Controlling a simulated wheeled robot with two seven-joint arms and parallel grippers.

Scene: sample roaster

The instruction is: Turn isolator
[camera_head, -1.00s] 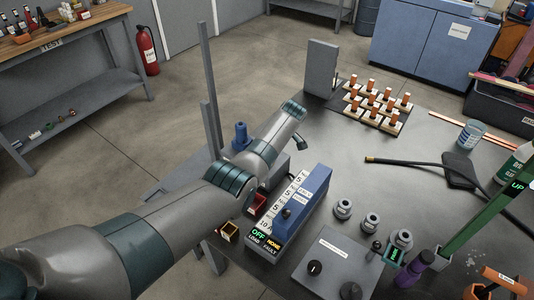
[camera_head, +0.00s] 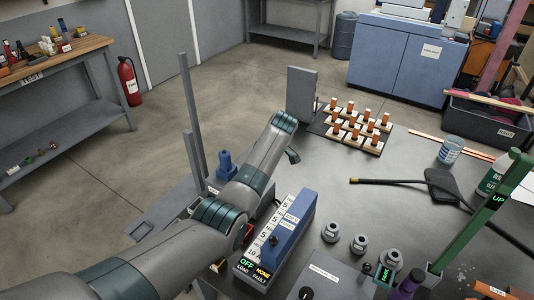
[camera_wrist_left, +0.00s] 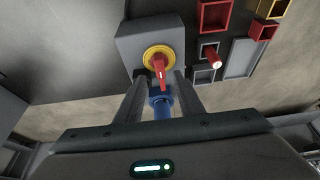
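The isolator shows in the left wrist view as a grey box (camera_wrist_left: 130,43) with a yellow ring (camera_wrist_left: 177,58) and a red handle (camera_wrist_left: 160,67). The handle points down in that picture, toward my fingers. My left gripper (camera_wrist_left: 158,84) is open, its two fingers apart on either side of the handle's lower end. I cannot tell whether they touch it. My right gripper is in neither view.
A blue bottle-like part (camera_wrist_left: 162,106) shows between my left fingers. Red and yellow bins (camera_wrist_left: 213,15) lie beside the isolator. In the head view, a blue meter box (camera_head: 291,226), grey weights (camera_head: 358,243) and a green post (camera_head: 480,215) stand on the dark table.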

